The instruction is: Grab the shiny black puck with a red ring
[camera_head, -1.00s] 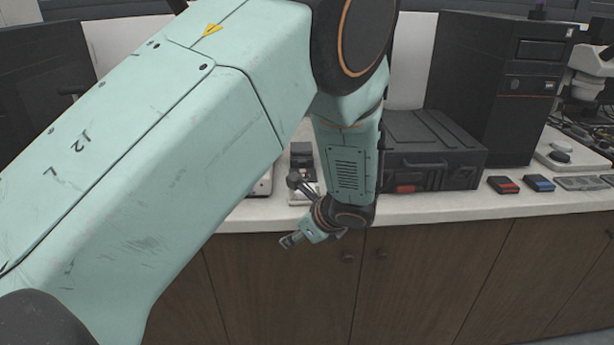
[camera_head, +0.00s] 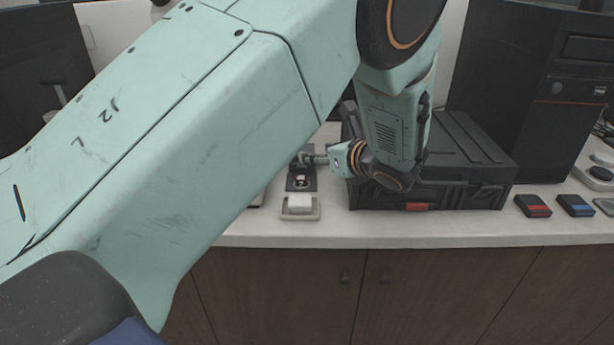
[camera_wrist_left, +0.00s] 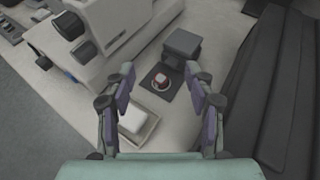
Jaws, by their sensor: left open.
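A small round piece with red and a pale top (camera_wrist_left: 161,81) sits on a dark flat base (camera_wrist_left: 172,95) in the left wrist view. It also shows small in the head view (camera_head: 301,183). It is too small to tell for sure that it is the black puck with the red ring. My left gripper (camera_wrist_left: 159,72) is open, and the round piece shows between its fingertips, apparently untouched. In the head view my left gripper (camera_head: 306,158) is above the back of that base. My right gripper is not in view.
A white block in a shallow tray (camera_head: 300,206) lies in front of the base. A large black case (camera_head: 470,165) stands close on the right. A white machine (camera_wrist_left: 105,30) stands on the left in the wrist view. Red (camera_head: 533,206) and blue (camera_head: 575,206) boxes lie farther right.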

